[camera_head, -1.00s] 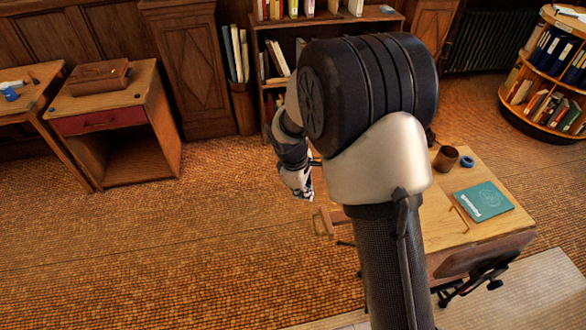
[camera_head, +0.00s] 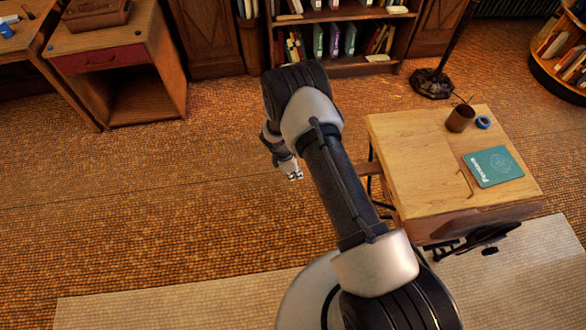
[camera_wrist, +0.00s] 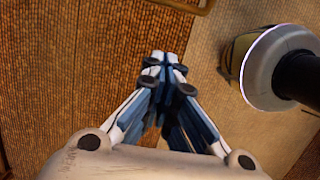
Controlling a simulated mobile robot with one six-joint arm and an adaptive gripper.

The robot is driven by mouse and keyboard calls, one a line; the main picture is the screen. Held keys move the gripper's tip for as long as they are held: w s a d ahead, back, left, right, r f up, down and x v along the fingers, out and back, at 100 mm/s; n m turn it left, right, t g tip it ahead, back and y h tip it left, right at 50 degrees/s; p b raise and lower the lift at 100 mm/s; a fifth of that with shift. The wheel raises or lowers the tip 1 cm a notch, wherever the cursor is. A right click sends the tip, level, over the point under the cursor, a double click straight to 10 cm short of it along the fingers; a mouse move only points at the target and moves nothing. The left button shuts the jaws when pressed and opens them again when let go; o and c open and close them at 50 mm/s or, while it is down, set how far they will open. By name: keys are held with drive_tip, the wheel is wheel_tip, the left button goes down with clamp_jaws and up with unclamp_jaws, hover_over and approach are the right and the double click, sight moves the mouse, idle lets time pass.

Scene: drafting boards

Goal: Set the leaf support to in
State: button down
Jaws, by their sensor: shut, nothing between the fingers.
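The wooden drafting table (camera_head: 425,160) stands right of my arm in the head view. The bar cannot be made out for sure in the wrist view.
On the table are a brown cup (camera_head: 460,119), a blue tape roll (camera_head: 483,122) and a teal book (camera_head: 494,166). A wooden cabinet (camera_head: 110,65) stands at the back left, a bookcase (camera_head: 340,62) behind. The floor (camera_head: 150,220) left of my arm is clear.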

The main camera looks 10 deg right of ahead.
sight(371, 170)
drive_tip(key=d+f+b, duration=0.1)
drive_tip(key=d+f, duration=0.3)
drive_tip(key=shift+d, duration=0.35)
drive_tip(key=d+b, duration=0.3)
drive_tip(key=d, duration=1.8)
drive_tip(key=shift+d, duration=0.35)
drive_tip(key=shift+r, duration=0.1)
drive_tip(key=shift+w, duration=0.1)
